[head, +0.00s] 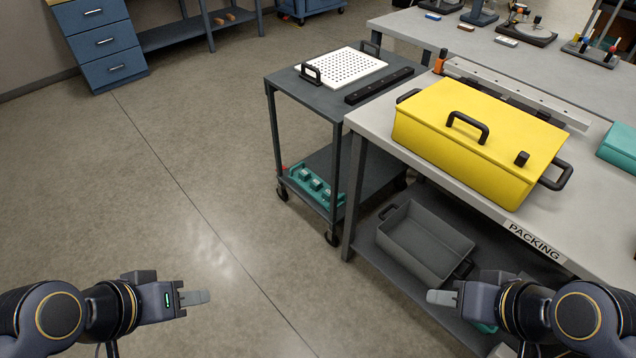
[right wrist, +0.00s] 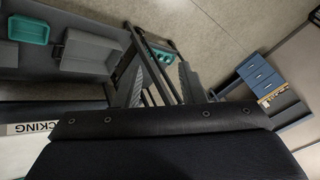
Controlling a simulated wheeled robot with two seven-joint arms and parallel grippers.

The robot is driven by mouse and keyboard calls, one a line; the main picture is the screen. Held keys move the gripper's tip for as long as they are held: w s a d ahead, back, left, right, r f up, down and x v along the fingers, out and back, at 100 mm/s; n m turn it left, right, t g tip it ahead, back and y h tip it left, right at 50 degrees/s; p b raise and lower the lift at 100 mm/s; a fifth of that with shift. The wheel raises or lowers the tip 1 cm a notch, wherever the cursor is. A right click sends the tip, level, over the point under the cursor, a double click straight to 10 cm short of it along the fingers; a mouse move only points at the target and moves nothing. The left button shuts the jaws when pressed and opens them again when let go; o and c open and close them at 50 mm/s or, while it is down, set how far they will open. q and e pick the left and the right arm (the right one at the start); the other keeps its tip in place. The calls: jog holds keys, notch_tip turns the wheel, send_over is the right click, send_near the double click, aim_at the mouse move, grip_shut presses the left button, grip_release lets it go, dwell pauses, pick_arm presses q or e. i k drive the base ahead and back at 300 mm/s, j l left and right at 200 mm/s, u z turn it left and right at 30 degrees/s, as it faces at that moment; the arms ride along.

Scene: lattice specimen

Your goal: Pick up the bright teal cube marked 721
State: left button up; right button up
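I cannot make out a cube marked 721. A teal tray-like piece (head: 325,196) with several small teal-grey blocks (head: 315,184) lies on the cart's lower shelf; no marking is readable. It also shows between my fingers in the right wrist view (right wrist: 161,56). A teal box (head: 621,146) is cut off at the right edge, on the packing bench. My left gripper (head: 197,297) is over bare floor at the lower left; its finger gap is hidden. My right gripper (head: 438,297) is in front of the bench; its fingers stand apart and empty in the right wrist view (right wrist: 160,78).
A dark cart (head: 300,95) carries a white perforated board (head: 345,67). Beside it the packing bench (head: 375,118) holds a yellow case (head: 470,150). A grey bin (head: 425,245) and a teal bin (right wrist: 28,30) are on its lower shelf. Floor at left is clear.

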aim_at(316, 183)
jog(key=i+j+z, duration=0.15)
jog(key=i+j, duration=0.15)
jog(key=i+j+z, duration=0.1)
jog(key=i+j, duration=0.2)
jog(key=i+j+z, duration=0.15)
jog(key=i+j, duration=0.2)
jog(key=i+j+z, duration=0.15)
jog(key=i+j, duration=0.15)
jog(key=i+j+z, duration=0.1)
jog(key=i+j, duration=0.15)
jog(key=j, duration=0.25)
jog(key=i+j+z, duration=0.15)
jog(key=j, duration=0.3)
jog(key=i+j+z, duration=0.15)
jog(key=i+j, duration=0.2)
jog(key=i+j+z, duration=0.1)
jog(key=j, duration=0.5)
jog(key=i, duration=0.1)
